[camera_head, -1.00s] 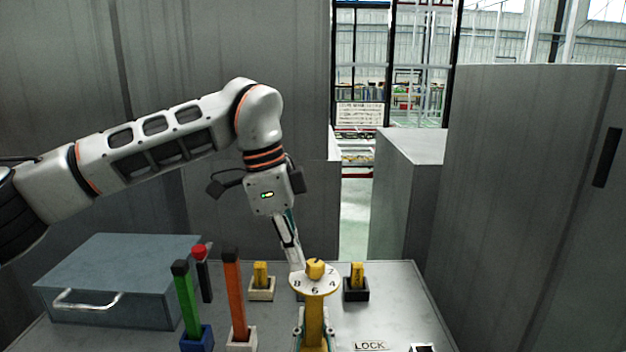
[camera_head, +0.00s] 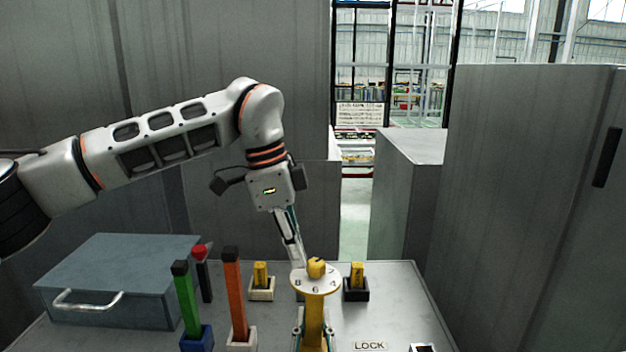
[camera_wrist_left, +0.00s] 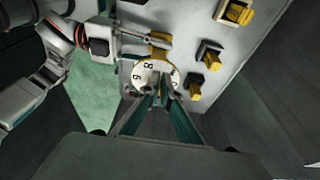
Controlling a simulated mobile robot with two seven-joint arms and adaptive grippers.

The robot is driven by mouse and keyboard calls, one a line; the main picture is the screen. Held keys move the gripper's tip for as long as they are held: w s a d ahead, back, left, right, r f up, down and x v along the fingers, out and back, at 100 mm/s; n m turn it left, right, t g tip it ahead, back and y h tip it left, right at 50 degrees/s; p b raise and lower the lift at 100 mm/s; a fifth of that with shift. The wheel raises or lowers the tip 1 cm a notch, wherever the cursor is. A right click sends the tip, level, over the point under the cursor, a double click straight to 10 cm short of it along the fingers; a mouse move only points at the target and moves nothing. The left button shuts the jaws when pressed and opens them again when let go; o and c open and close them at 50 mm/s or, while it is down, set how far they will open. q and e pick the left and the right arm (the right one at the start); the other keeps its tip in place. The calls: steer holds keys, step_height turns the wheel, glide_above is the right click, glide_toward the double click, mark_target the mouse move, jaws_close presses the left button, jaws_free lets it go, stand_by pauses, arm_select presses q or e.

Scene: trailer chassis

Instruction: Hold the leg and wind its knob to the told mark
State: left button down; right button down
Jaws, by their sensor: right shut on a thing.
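The leg is a yellow post (camera_head: 314,322) standing upright near the front of the table. On it sits a white numbered dial (camera_head: 315,284); 8, 6 and 4 face me. My left gripper (camera_head: 303,264) reaches down from above to the knob. In the left wrist view its two fingers (camera_wrist_left: 162,98) come together at the dial's centre; whether they grip the knob is unclear. My right gripper (camera_head: 314,339) is shut around the yellow leg below the dial; it also shows in the left wrist view (camera_wrist_left: 147,44).
A green bar (camera_head: 185,300) and an orange bar (camera_head: 235,295) stand in holders left of the leg. Yellow blocks (camera_head: 261,274) (camera_head: 357,274) sit in holders behind. A blue-grey box (camera_head: 110,280) fills the left; a LOCK label (camera_head: 370,346) lies right. The table's right side is mostly clear.

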stand_by(0.5)
arm_select(q)
steer(key=shift+w+a, duration=0.15)
steer(key=shift+a, duration=0.2)
steer(key=v, duration=0.3)
steer(key=d+v, duration=0.1)
steer(key=v, duration=0.1)
steer(key=shift+d+r, duration=0.1)
steer(key=shift+r, duration=0.45)
steer(key=shift+s+d+f+n+t, duration=0.1)
steer(key=shift+s+f+n+t, duration=0.1)
steer(key=shift+s+f+n, duration=0.6)
steer(key=shift+s+d+f+n+t, duration=0.1)
steer(key=shift+s+f+n+t, duration=0.15)
steer(key=shift+f+n, duration=0.95)
steer(key=shift+s+d+f+n+t, duration=0.15)
steer(key=shift+s+f+n, duration=0.4)
steer(key=shift+f+n, duration=0.45)
